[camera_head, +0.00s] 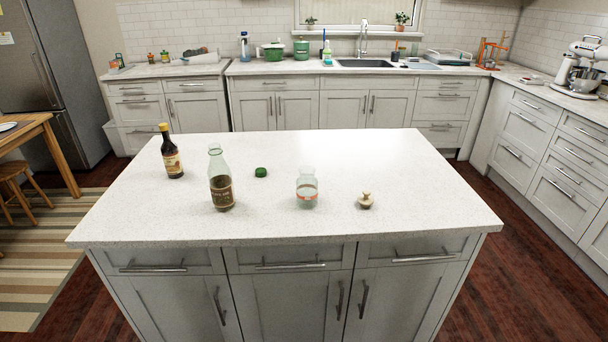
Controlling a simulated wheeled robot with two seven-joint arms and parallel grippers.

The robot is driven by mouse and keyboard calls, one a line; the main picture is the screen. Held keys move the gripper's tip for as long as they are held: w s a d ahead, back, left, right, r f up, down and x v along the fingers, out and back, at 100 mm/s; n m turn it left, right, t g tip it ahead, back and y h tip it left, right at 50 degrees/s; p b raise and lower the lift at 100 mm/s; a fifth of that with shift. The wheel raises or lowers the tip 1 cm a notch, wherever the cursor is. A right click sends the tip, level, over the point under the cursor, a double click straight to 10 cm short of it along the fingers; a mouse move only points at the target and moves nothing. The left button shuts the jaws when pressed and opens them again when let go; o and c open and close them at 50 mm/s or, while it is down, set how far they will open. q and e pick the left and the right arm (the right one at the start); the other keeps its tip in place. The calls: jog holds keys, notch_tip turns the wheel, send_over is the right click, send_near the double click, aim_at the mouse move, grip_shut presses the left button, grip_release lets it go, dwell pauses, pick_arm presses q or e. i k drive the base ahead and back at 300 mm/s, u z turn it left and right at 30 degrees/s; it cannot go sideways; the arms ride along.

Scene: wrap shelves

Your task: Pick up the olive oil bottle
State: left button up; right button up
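A greenish clear glass bottle (221,180) with a dark label stands upright and uncapped on the island's left-centre. It looks like the olive oil bottle, but I cannot read the label surely. A dark bottle (172,153) with a yellow cap and a tan label stands upright farther back on the left. A round green cap (261,172) lies on the counter to the right of the greenish bottle. Neither of my grippers shows in the head view.
The white speckled island (400,222) also bears an open glass jar (307,188) and a small beige stopper-like piece (365,201) right of the bottles. Its right side, back and front edge are clear. Counters with a sink (363,64) run behind.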

aim_at(219, 174)
jog(key=u, duration=0.05)
jog(key=k, duration=0.45)
jog(key=z, duration=0.9)
jog(key=i, duration=0.85)
jog(key=u, duration=0.6)
jog(key=i, duration=0.75)
jog(key=u, duration=0.9)
